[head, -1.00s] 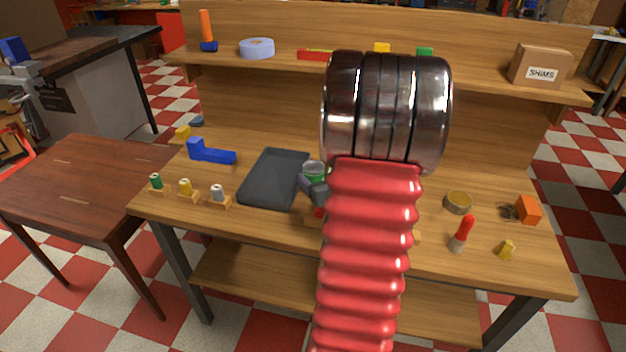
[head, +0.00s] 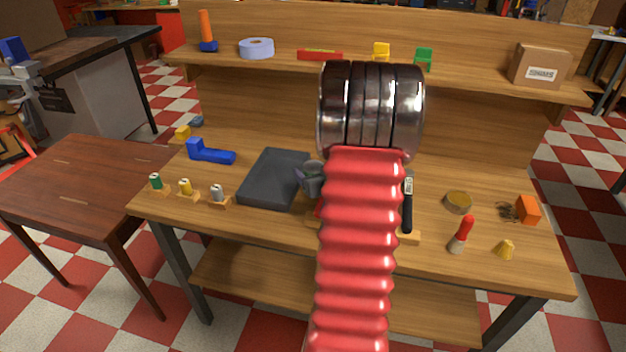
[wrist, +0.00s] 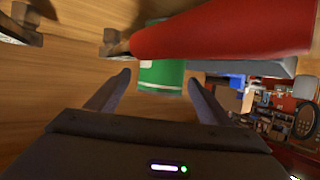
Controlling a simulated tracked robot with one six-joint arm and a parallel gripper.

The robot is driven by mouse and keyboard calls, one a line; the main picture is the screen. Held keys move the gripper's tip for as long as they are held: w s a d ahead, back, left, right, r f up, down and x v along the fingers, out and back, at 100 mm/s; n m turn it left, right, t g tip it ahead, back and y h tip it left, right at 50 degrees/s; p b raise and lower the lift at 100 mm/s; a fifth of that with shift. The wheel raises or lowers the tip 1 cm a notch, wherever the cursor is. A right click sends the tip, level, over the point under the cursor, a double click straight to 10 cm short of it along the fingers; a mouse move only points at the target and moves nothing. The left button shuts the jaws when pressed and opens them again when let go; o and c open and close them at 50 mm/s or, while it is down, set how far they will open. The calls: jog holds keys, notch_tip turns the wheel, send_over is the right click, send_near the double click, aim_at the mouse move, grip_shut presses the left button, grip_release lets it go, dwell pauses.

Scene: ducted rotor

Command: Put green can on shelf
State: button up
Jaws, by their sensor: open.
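The green can (wrist: 160,75) shows in the wrist view just beyond and between the tips of my open gripper (wrist: 155,88). A red cylinder (wrist: 225,30) covers its upper part there. I cannot tell whether the fingers touch the can. In the head view my gripper (head: 310,178) is small and dark beside the grey tray, partly behind my red arm, and I cannot make out the can there. The shelf (head: 285,58) runs along the back of the workbench, above its top.
The shelf holds a tape roll (head: 256,48), a red block (head: 320,55), a yellow piece (head: 381,51), a green piece (head: 424,58) and a cardboard box (head: 540,66). A grey tray (head: 265,185), small spools and a black-handled tool (head: 407,208) are on the bench.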

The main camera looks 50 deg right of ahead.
jog(key=shift+w+d+f, duration=0.2)
jog(key=shift+w+d, duration=0.05)
jog(key=shift+w, duration=0.15)
jog(key=shift+c, duration=0.7)
jog(key=c, duration=1.4)
jog(key=shift+o, duration=0.2)
jog(key=shift+r, duration=0.15)
notch_tip(320, 180, up, 10)
jog(key=shift+f, duration=0.1)
